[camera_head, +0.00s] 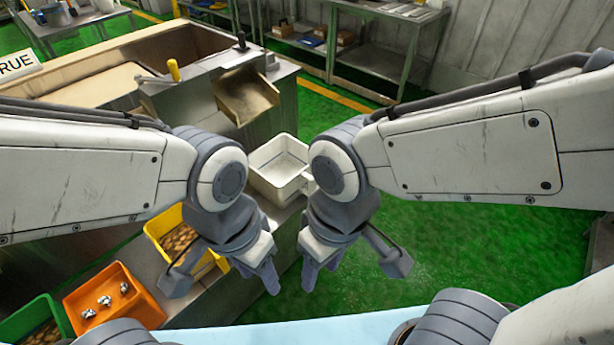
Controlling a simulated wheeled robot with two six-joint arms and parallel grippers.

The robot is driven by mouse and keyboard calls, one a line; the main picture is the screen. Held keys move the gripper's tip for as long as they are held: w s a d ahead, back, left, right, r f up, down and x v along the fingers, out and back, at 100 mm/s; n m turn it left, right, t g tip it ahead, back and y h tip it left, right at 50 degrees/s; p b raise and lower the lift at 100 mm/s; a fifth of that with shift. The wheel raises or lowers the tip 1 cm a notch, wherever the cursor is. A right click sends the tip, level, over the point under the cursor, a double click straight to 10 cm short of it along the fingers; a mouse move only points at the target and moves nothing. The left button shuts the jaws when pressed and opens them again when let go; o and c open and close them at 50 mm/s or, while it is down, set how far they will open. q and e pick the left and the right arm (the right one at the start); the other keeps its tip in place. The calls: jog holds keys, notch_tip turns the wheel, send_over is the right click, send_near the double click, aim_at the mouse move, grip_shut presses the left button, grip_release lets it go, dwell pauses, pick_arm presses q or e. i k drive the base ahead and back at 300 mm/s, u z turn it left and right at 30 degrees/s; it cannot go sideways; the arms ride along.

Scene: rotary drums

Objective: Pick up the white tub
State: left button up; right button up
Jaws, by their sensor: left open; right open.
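The white tub (270,172) stands upright on the end of the metal bench, below a chute, in the middle of the head view. It looks empty, and its right side is partly hidden by my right arm. My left gripper (272,283) is open and empty, in front of the tub and nearer to me. My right gripper (310,280) is open and empty, also nearer to me than the tub and a little to its right. Both grippers point down and are apart from the tub.
A yellow bin (165,222) with brown pieces, an orange bin (134,304) with metal parts and a green bin (58,316) stand along the bench at left. The chute (246,97) hangs behind the tub. Green floor (450,240) lies open at right. Metal tables (390,50) stand behind.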

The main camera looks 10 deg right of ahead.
aim_at(279, 170)
jog(key=z, duration=0.65)
jog(key=k, duration=0.85)
jog(key=z, duration=0.85)
jog(key=k, duration=0.3)
jog(key=i, duration=1.6)
jog(key=u, duration=1.55)
jog(key=i, duration=0.9)
jog(key=u, duration=0.7)
